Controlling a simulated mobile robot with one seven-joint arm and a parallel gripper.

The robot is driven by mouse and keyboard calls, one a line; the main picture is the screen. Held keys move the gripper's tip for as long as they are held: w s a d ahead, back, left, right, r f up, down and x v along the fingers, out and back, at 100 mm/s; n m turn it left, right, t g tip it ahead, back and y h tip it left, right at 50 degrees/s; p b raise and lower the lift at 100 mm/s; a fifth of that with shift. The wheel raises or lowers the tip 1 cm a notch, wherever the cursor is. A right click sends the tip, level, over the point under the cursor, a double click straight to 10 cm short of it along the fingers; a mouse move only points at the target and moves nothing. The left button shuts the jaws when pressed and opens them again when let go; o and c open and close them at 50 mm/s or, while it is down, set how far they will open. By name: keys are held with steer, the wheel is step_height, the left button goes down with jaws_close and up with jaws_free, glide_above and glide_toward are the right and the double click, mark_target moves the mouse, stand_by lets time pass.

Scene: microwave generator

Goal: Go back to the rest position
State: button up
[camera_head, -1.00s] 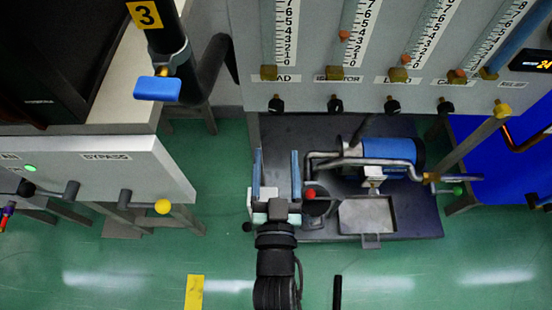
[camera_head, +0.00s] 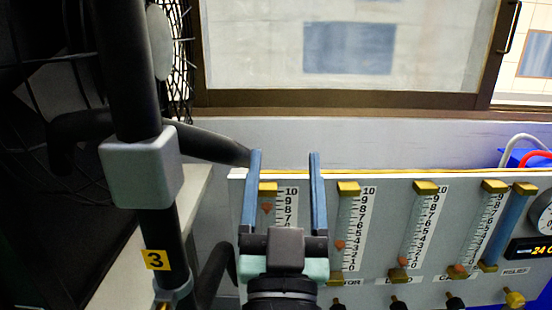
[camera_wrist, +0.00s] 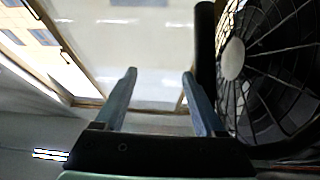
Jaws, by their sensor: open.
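My gripper (camera_head: 285,190) is open and empty. In the head view its two blue fingers point up in front of the white flowmeter panel (camera_head: 385,215), overlapping the leftmost gauge tubes in the picture. In the wrist view my gripper (camera_wrist: 160,90) shows both fingers apart with nothing between them. A pale window or wall lies beyond the fingers there. I cannot tell how far the fingers are from the panel.
A black pipe with a grey block (camera_head: 142,168) and a yellow "3" label stands at left. A black caged fan (camera_wrist: 275,70) is close on the right in the wrist view. A framed window (camera_head: 350,50) is behind the panel.

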steer(key=s+r+t, duration=0.1)
steer(key=s+r, duration=0.2)
steer(key=r, duration=0.4)
steer(key=s+a+r+n+t, duration=0.1)
steer(key=s+r+t, duration=0.1)
steer(key=s+r, duration=0.35)
steer(key=s+r+t, duration=0.1)
steer(key=s+r, duration=0.1)
steer(key=r, duration=0.6)
step_height(320, 180, up, 31)
steer(key=p, duration=3.2)
steer(key=shift+w+y+p, duration=0.35)
steer(key=shift+w+y, duration=0.05)
steer(key=shift+w, duration=0.05)
step_height(320, 180, down, 64)
steer(key=b, duration=6.4)
steer(key=shift+s+d+f, duration=0.15)
steer(key=shift+s, duration=0.15)
